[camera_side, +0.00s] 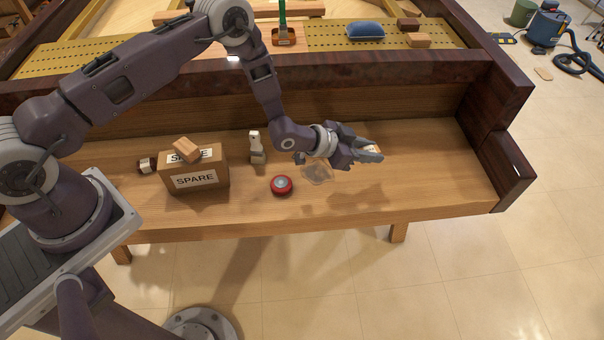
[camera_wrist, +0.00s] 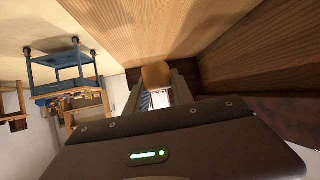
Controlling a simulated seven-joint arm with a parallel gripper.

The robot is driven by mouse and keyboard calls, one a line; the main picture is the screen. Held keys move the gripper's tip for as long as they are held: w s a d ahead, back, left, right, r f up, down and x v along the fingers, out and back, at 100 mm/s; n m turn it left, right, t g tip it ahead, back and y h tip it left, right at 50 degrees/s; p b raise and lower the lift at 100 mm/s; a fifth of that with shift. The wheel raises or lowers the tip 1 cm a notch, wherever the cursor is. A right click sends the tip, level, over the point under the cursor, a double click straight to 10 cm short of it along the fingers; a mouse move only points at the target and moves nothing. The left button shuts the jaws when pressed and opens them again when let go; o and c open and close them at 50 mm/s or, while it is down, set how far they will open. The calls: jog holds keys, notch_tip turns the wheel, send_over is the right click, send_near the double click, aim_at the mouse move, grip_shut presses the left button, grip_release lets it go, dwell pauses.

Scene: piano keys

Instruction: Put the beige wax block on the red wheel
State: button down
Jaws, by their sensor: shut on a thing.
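The red wheel (camera_side: 275,190), a small red disc with a pale grey centre, lies flat on the wooden ledge in the side view. My gripper (camera_side: 372,152) is to the right of the wheel and above the ledge, casting a shadow below. It is shut on a small beige block, which I take to be the wax block (camera_wrist: 156,75), between the fingertips in the wrist view. In the side view only a pale bit of it shows between the fingers. The wheel is not visible in the wrist view.
A cardboard box marked SPARE (camera_side: 203,180) stands left of the wheel with a tan block (camera_side: 187,148) on top. The ledge's right end is clear, bounded by a dark cheek.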

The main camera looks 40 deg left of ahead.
jog(key=s+a, duration=0.8)
jog(key=a, duration=0.1)
notch_tip(320, 180, up, 3)
jog(key=n+t+y, duration=0.1)
jog(key=n+y, duration=0.1)
send_over(281, 182)
notch_tip(281, 182, down, 10)
jog(key=shift+r, duration=0.25)
jog(key=shift+f, duration=0.1)
jog(key=c, duration=1.1)
grip_release()
